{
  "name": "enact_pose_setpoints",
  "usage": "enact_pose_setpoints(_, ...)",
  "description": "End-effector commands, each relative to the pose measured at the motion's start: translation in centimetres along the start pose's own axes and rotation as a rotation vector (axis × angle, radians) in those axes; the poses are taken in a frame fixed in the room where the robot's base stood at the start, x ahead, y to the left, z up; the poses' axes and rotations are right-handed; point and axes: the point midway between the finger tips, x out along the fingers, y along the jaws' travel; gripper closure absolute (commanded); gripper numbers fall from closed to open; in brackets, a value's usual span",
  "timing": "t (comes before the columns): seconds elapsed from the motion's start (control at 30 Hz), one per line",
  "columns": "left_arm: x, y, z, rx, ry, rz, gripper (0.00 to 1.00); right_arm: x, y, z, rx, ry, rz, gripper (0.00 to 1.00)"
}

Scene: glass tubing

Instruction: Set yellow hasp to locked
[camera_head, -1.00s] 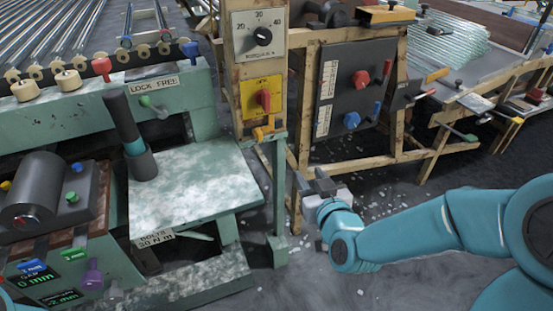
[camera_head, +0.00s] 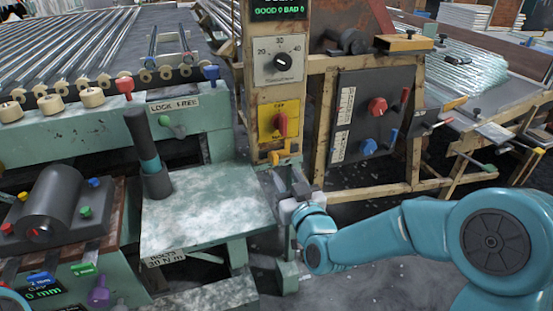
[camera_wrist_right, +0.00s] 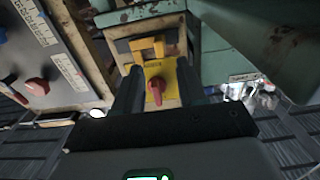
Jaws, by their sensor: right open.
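The yellow hasp (camera_head: 286,158) is a small orange-yellow bracket on the wooden post, just under a yellow panel (camera_head: 266,123) with a red rotary switch (camera_head: 281,124). The right wrist view also shows the hasp (camera_wrist_right: 147,47), beyond the fingertips. I cannot tell its setting. My right gripper (camera_head: 297,186) is below the hasp in the head view, apart from it. In the right wrist view its two dark fingers (camera_wrist_right: 157,76) stand apart, with the yellow panel and red switch showing between them and nothing held. My left gripper is out of view.
A grey dial (camera_head: 279,59) sits above the yellow panel. A dark panel (camera_head: 357,128) with red and blue knobs stands right of the post. A green bench (camera_head: 205,215) with a dark upright cylinder (camera_head: 146,150) lies to the left.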

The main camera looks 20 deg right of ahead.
Motion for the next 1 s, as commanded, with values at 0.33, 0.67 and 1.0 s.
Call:
enact_pose_setpoints(0.33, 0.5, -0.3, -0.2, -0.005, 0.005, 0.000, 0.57, 6.3, 0.0, 0.1, 0.000, -0.001, 0.000, 0.60)
enact_pose_setpoints(0.67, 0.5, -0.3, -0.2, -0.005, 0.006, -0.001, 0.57, 7.3, 0.0, 0.0, 0.000, -0.001, 0.000, 0.60)
enact_pose_setpoints(1.0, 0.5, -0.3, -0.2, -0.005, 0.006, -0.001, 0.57, 7.2, 0.0, 0.0, 0.000, -0.001, 0.000, 1.00)
